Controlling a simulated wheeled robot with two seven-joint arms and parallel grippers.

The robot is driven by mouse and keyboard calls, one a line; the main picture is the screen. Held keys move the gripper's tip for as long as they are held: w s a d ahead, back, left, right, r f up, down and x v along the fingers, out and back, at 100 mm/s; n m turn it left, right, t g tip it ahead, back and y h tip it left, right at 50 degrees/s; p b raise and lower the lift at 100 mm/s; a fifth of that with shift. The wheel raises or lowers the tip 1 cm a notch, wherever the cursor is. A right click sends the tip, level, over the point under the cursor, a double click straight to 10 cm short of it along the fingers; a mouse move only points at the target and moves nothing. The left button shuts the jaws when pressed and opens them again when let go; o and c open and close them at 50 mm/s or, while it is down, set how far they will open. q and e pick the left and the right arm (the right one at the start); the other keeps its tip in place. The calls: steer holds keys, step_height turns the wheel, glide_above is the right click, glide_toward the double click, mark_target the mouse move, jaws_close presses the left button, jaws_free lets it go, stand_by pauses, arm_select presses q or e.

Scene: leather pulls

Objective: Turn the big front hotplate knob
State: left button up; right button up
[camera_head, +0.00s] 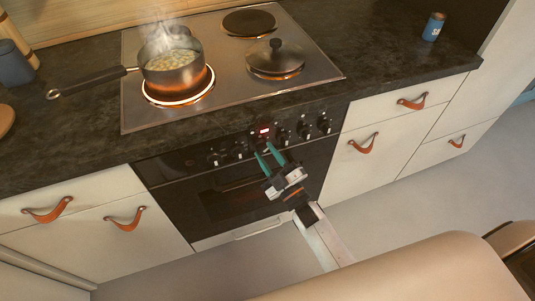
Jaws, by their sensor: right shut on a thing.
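The black control panel on the oven front holds several dark knobs in a row, with a small red display (264,130) near its middle. My right gripper (264,153) has teal fingers and reaches up to this panel. It is shut on a knob just below the display; the fingers mostly hide that knob. Other knobs show to the left (215,159) and to the right (325,125). The big front hotplate (178,101) glows orange under a steaming pot (172,65) of food. My left gripper is not in view.
A lidded pan (275,59) stands on another glowing hotplate; the back hotplate (249,22) is dark and bare. The pot's handle (95,80) points left over the dark worktop (70,135). A blue tin (433,27) stands at the right. Drawers have leather pulls (363,144).

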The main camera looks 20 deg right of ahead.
steer(key=n+g+p, duration=0.1)
steer(key=n, duration=0.1)
steer(key=n+g+y+p, duration=0.1)
steer(key=n, duration=0.2)
steer(key=n+p, duration=0.1)
steer(key=n, duration=0.1)
steer(key=shift+d+r+n+g+y, duration=0.15)
steer(key=shift+r+n+g+y, duration=0.15)
steer(key=shift+g+y, duration=0.1)
steer(key=shift+n+g+p, duration=0.7)
steer(key=shift+n+p, duration=0.4)
steer(key=shift+n, duration=0.8)
steer(key=o, duration=1)
steer(key=b+v, duration=0.1)
steer(key=v, duration=1.1)
steer(key=shift+r, duration=0.1)
